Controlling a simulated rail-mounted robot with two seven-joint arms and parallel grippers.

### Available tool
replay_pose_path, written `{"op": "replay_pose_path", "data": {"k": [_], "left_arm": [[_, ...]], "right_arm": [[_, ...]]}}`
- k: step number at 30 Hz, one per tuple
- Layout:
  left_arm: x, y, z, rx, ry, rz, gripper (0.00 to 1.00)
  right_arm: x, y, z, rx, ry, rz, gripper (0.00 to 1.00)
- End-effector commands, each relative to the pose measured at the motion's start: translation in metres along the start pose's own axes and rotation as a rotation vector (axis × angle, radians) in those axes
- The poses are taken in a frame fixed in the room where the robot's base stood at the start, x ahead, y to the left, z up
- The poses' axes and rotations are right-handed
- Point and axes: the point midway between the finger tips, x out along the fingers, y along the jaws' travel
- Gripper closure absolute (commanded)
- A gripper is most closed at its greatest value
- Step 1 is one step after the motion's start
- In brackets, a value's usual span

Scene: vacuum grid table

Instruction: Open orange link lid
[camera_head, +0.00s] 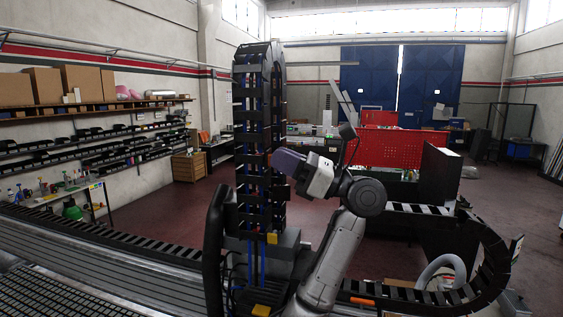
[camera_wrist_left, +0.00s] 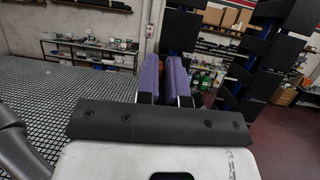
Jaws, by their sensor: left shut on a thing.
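My left gripper (camera_head: 277,160) reaches the upright black cable chain (camera_head: 245,150) in the head view, with its purple fingertips at the chain's right side. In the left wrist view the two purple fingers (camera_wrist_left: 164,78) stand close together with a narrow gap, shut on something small. How the lid sits between the fingers cannot be seen. Another orange piece (camera_head: 362,301) lies on the low chain at the bottom of the head view. My right gripper is not in view.
A black grid table (camera_wrist_left: 45,95) is at the left in the wrist view. A curved black chain (camera_head: 490,255) runs at the lower right of the head view. Red panels (camera_head: 395,148) stand behind the arm. Open floor lies at the right.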

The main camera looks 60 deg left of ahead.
Motion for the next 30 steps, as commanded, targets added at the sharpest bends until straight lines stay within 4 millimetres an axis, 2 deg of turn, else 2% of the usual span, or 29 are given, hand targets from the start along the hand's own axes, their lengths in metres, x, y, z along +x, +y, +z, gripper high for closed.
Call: {"op": "replay_pose_path", "data": {"k": [7,18,30], "left_arm": [[-0.007,-0.009,0.003,0.083,0.0,0.195,1.0],[-0.012,-0.023,0.008,0.21,-0.001,0.506,1.0],[-0.015,-0.034,0.007,0.3,0.0,0.729,1.0]], "right_arm": [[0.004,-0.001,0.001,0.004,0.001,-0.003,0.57],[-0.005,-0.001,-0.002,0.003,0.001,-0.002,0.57],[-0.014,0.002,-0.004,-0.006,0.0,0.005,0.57]]}}
